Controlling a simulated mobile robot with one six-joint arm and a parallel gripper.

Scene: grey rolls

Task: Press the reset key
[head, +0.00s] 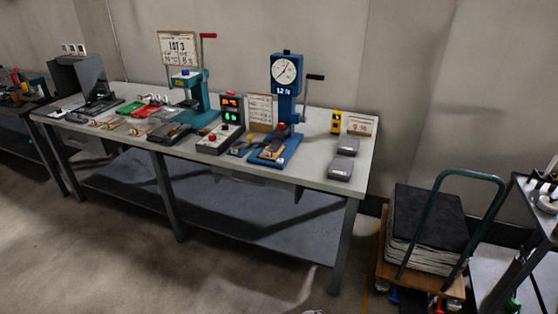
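A small control box (222,137) stands near the middle of the grey workbench (318,175). It has a lit red and green panel (231,109) at its back and small buttons on its sloped front, one of them red (212,138). A yellow box (336,122) with dark spots stands at the bench's right back. No label on any button is readable, so I cannot tell which one is the reset key. I cannot make out my gripper in this view.
A blue press with a round dial (286,70) stands right of the control box, and a teal press (188,85) stands left. Grey blocks (341,168) lie at the bench's right end. A loaded trolley (428,225) stands to the right. The floor in front is clear.

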